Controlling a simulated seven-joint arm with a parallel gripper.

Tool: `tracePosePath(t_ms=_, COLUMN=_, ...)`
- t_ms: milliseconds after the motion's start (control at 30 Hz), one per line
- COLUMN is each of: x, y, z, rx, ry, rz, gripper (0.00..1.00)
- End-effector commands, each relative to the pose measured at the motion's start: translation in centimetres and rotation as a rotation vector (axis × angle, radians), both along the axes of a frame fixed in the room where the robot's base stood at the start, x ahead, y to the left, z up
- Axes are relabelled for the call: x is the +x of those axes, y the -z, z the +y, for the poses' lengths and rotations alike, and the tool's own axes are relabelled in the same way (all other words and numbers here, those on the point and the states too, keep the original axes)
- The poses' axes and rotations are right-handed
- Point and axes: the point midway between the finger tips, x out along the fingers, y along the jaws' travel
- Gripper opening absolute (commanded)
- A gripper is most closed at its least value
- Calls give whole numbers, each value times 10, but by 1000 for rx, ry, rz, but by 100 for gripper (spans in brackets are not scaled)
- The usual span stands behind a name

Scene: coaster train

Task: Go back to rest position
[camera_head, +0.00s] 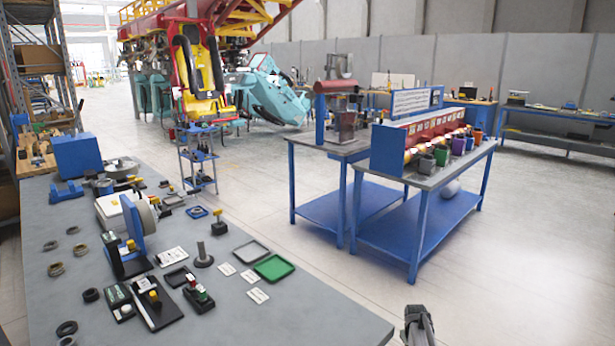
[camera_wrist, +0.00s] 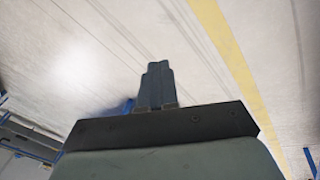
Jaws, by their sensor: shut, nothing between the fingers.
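My gripper (camera_head: 418,318) shows at the bottom edge of the head view, right of the grey workbench (camera_head: 320,318) and apart from it, over the open floor. In the wrist view its fingers (camera_wrist: 157,82) are together and hold nothing. Behind them the wrist view shows pale floor with a yellow stripe. Most of my arm is out of the head view.
The workbench at left carries a green tray (camera_head: 274,267), a grey tray (camera_head: 250,252), black fixtures, rings and a blue-sided wheel device. A blue table (camera_head: 425,180) with coloured cups stands ahead. Floor between them (camera_head: 300,240) is clear.

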Motion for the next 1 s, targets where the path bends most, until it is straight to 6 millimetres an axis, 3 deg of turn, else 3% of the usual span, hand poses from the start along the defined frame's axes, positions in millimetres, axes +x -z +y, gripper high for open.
tracePosePath(t_ms=33, x=-27, y=19, z=4, rx=20, ry=16, rz=37, gripper=0)
tracePosePath(t_ms=200, x=-99, y=73, z=22, rx=91, ry=68, rz=148, gripper=0)
tracePosePath(t_ms=500, x=-233, y=138, z=83, rx=182, ry=147, rz=339, gripper=0)
tracePosePath(t_ms=700, x=-326, y=159, z=133, rx=205, ry=194, rz=463, gripper=0)
tracePosePath(t_ms=1000, x=-465, y=163, z=191, rx=186, ry=264, rz=647, gripper=0)
